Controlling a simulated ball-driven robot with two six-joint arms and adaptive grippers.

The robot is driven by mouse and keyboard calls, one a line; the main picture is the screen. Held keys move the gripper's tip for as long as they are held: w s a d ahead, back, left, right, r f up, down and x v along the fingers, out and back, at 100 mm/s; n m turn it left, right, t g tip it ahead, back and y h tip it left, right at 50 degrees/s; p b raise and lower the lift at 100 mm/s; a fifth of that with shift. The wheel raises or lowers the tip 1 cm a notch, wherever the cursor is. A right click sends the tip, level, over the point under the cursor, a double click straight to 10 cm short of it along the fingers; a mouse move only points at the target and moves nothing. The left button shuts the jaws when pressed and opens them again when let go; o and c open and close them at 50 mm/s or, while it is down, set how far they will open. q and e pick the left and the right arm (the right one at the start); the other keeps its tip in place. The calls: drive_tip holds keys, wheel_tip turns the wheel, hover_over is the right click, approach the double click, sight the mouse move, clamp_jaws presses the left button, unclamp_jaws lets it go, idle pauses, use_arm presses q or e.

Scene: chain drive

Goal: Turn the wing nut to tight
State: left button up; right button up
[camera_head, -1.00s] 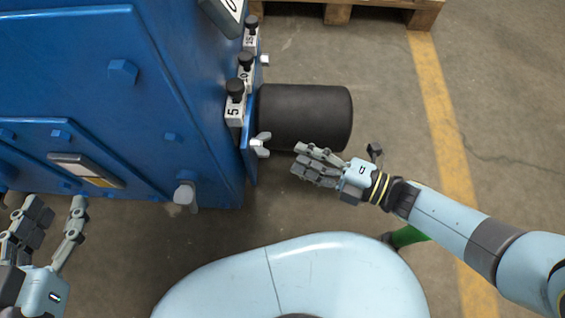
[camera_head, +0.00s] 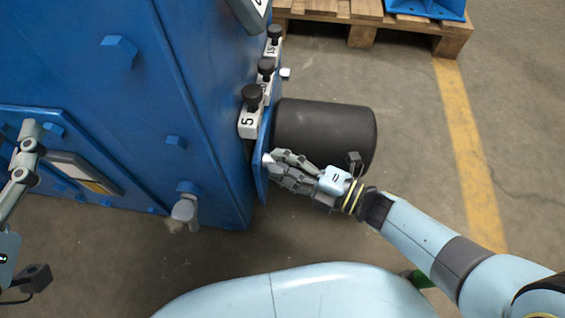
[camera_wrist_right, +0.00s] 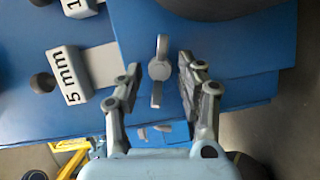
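The grey wing nut (camera_wrist_right: 159,69) sits on the blue plate on the side of the blue machine. In the right wrist view its two wings stand roughly upright in the picture. My right gripper (camera_wrist_right: 160,83) is open, with one finger on each side of the wing nut and a gap visible on both sides. In the head view my right gripper (camera_head: 277,166) is at the plate's edge and hides most of the wing nut (camera_head: 266,158). My left gripper (camera_head: 27,150) shows only in part at the left edge, so its opening is unclear.
A black cylinder (camera_head: 325,128) sticks out just behind my right gripper. Black-knobbed blocks, one marked 5 mm (camera_wrist_right: 70,78), line the machine's side. A grey handle (camera_head: 185,207) is on the machine front. A wooden pallet (camera_head: 365,25) lies beyond; floor at right is clear.

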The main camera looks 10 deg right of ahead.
use_arm(q)
drive_tip(key=shift+w+r, duration=0.1)
drive_tip(key=shift+r, duration=0.25)
use_arm(e)
drive_tip(key=shift+w+a, duration=0.1)
drive_tip(key=shift+a, duration=0.05)
clamp_jaws()
use_arm(q)
drive_tip(key=s+a+f+n+g+y+p, duration=0.1)
drive_tip(key=s+a+f+g+p, duration=0.1)
drive_tip(key=s+f+g+p, duration=0.4)
drive_tip(key=shift+s+f+g+y, duration=0.4)
drive_tip(key=shift+s+f+g, duration=0.65)
drive_tip(key=shift+f+g, duration=1.4)
use_arm(e)
drive_tip(key=shift+w+r+m+g+h, duration=0.1)
drive_tip(key=shift+m+g+h, duration=0.15)
drive_tip(key=shift+m+g, duration=0.8)
drive_tip(key=shift+r+m+g+h, duration=0.1)
drive_tip(key=shift+m+g+h, duration=0.2)
drive_tip(key=shift+m, duration=1.35)
